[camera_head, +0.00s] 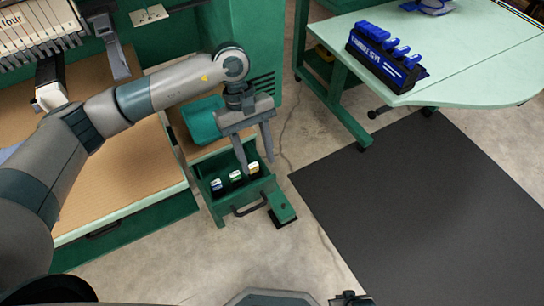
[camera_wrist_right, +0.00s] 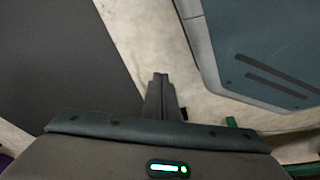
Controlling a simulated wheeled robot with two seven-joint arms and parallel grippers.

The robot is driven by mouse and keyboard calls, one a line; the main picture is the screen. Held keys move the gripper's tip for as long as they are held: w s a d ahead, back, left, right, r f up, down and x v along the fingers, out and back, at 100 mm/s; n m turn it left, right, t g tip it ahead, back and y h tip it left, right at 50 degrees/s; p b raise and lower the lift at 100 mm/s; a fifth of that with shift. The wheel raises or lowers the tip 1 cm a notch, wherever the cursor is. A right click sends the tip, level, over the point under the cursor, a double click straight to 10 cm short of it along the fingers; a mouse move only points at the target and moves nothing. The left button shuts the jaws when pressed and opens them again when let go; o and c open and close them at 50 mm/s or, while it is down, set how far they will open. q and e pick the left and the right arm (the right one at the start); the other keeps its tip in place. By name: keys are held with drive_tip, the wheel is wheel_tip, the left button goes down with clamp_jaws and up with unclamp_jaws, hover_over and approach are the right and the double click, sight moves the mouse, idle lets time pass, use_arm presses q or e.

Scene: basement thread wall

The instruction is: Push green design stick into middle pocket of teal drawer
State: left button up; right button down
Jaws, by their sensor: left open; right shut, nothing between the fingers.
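The green drawer (camera_head: 222,207) is pulled out from a low cabinet in the middle of the head view. Three small sticks stand in a row in it: a blue-labelled one (camera_head: 216,185) at left, the green one (camera_head: 235,177) in the middle, and a yellow-labelled one (camera_head: 254,169) at right. How deep the green stick sits I cannot tell. My left gripper (camera_head: 257,166) is open, fingers pointing down, over the right half of the drawer. Whether it touches a stick is unclear. My right gripper (camera_wrist_right: 160,78) is shut and empty, over bare floor in the right wrist view.
A teal bin (camera_head: 203,121) sits behind the drawer. A wooden bench (camera_head: 125,185) is at left. A pale green table (camera_head: 460,60) with a blue-and-black holder (camera_head: 385,60) is at upper right. A dark mat (camera_head: 430,210) covers the right floor, which is clear.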

use_arm(q)
drive_tip(key=shift+s+d+r+b, duration=0.15)
drive_tip(key=shift+d+r, duration=0.25)
drive_tip(key=shift+d, duration=0.25)
drive_tip(key=shift+s+d+r+b, duration=0.1)
drive_tip(key=shift+s+d+r, duration=0.1)
drive_tip(key=shift+d+r, duration=0.3)
drive_tip(key=shift+s+d+r+b, duration=0.15)
drive_tip(key=shift+d+r, duration=0.15)
drive_tip(key=shift+d, duration=0.45)
use_arm(e)
drive_tip(key=shift+s+d+r, duration=0.15)
drive_tip(key=shift+d+r, duration=0.05)
drive_tip(key=shift+r, duration=0.05)
